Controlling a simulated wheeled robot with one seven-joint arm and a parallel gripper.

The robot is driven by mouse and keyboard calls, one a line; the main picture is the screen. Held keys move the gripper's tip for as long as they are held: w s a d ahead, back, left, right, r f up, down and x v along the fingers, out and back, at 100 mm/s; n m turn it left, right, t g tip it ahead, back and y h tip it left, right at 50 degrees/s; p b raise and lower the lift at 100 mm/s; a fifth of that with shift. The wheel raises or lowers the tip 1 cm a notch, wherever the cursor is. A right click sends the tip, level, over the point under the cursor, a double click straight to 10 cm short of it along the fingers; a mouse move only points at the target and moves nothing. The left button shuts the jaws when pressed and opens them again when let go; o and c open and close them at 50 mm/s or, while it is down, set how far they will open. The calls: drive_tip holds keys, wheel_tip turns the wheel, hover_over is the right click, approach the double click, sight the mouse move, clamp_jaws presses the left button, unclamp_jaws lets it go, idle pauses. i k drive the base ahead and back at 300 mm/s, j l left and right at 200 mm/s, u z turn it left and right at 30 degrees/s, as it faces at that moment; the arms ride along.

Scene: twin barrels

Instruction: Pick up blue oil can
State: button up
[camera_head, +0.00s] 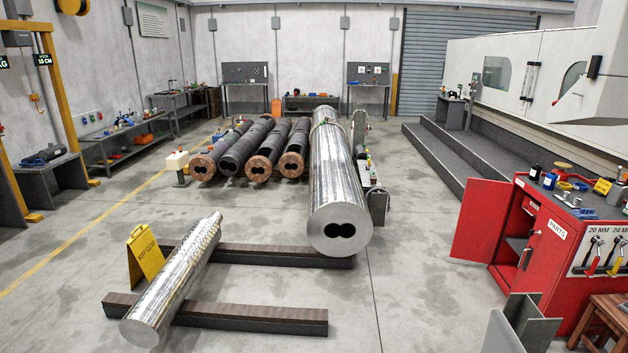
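A small blue can-like object (550,181) stands on top of the red parts cabinet (562,246) at the right. It is too small in the picture to be sure that it is the blue oil can. Other small blue items (118,123) sit on the left wall bench and are too small to identify.
The cabinet's red door (481,221) stands open to the left. A wooden stool (603,322) is at the lower right. A shiny barrel (172,284) lies on dark beams in front; a larger one (338,180) lies behind. Floor between barrels and cabinet is clear.

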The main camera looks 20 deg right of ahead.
sight(551, 179)
drive_tip(key=i+l+z, duration=0.4)
drive_tip(key=i, duration=0.25)
drive_tip(key=i+z, duration=0.45)
drive_tip(key=i, duration=0.2)
drive_tip(key=i+j+z, duration=0.1)
drive_tip(key=i+z, duration=0.3)
drive_tip(key=i, duration=0.3)
drive_tip(key=i+j+z, duration=0.3)
drive_tip(key=i+z, duration=0.15)
drive_tip(key=i, duration=0.2)
drive_tip(key=i+j+z, duration=0.1)
drive_tip(key=i+z, duration=0.35)
drive_tip(key=i, duration=2.1)
drive_tip(key=i+l+u, duration=0.1)
drive_tip(key=i, duration=0.3)
drive_tip(key=i+l+u, duration=0.1)
drive_tip(key=i+l, duration=0.25)
drive_tip(key=i, duration=0.05)
